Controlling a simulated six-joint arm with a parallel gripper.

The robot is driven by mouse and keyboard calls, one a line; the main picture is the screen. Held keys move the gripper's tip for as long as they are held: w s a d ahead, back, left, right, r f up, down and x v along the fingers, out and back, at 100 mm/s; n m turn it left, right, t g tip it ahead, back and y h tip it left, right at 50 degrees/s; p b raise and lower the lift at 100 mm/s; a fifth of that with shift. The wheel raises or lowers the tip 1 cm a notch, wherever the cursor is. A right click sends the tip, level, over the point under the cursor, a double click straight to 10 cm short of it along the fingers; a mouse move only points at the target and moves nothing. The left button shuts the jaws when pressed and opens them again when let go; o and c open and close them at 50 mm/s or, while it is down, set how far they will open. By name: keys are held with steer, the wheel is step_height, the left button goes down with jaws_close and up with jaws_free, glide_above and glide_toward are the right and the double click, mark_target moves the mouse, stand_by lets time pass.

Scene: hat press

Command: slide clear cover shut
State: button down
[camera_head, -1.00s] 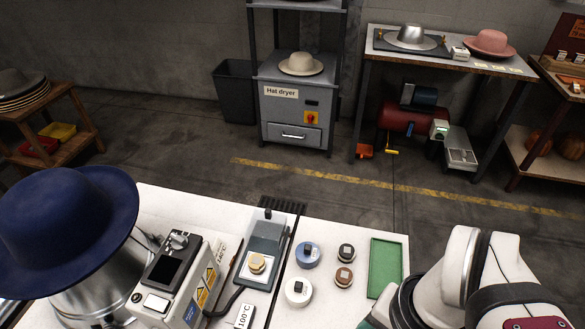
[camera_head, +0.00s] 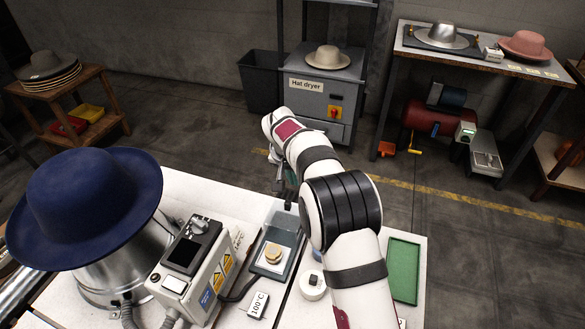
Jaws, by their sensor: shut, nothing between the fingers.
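A grey shallow box (camera_head: 264,272) stands on the white bench, with a round gold piece (camera_head: 273,253) on a white pad inside it. I cannot clearly make out the clear cover; the box's far part looks pale and see-through, but its edges do not show well. My gripper (camera_head: 285,203) is shut and empty, pointing down by the far end of the box. Whether it touches the box or a cover I cannot tell. My arm reaches across the bench just right of the box and hides part of what lies there.
A control unit (camera_head: 186,262) and a blue hat (camera_head: 85,205) on a metal form stand left of the box. A 100°C sign (camera_head: 258,304) is in front. A white round tin (camera_head: 313,284) and a green tray (camera_head: 404,270) lie right. The hat dryer (camera_head: 320,95) stands behind the bench.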

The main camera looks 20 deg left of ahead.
mark_target(276, 224)
steer(key=shift+s+f, duration=0.45)
steer(key=shift+s, duration=0.4)
steer(key=shift+s+f, duration=0.45)
steer(key=shift+s, duration=0.4)
steer(key=s, duration=0.9)
steer(key=shift+s, duration=0.4)
steer(key=shift+d+f, duration=0.1)
